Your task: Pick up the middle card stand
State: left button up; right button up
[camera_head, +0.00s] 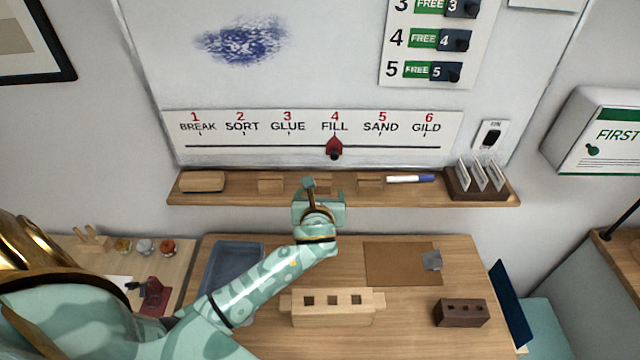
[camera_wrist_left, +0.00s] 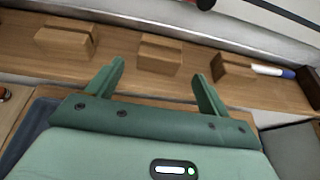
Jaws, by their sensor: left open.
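Three small wooden card stands sit in a row on the wall shelf. The middle card stand (camera_wrist_left: 158,55) shows in the left wrist view between my finger directions; in the head view my gripper mostly hides it. The left card stand (camera_head: 271,185) and the right card stand (camera_head: 370,184) stand on either side of it. My left gripper (camera_head: 319,196) is open and empty at the shelf's front. In the left wrist view its two fingers (camera_wrist_left: 157,72) point toward the middle stand, which lies beyond their tips. My right gripper is in neither view.
The shelf (camera_head: 420,196) also holds a longer wooden block (camera_head: 202,181), a blue-capped marker (camera_head: 410,179) and a dark rack of white cards (camera_head: 478,180). The table below carries a grey-blue tray (camera_head: 232,262), a pale block with square holes (camera_head: 333,307) and a dark block (camera_head: 461,313).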

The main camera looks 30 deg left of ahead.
aim_at(319, 189)
pick_arm(q)
jog(key=x, duration=0.4)
jog(key=shift+s+r, duration=0.1)
jog(key=shift+s, duration=0.05)
jog(key=shift+c, duration=0.9)
jog(key=c, duration=0.9)
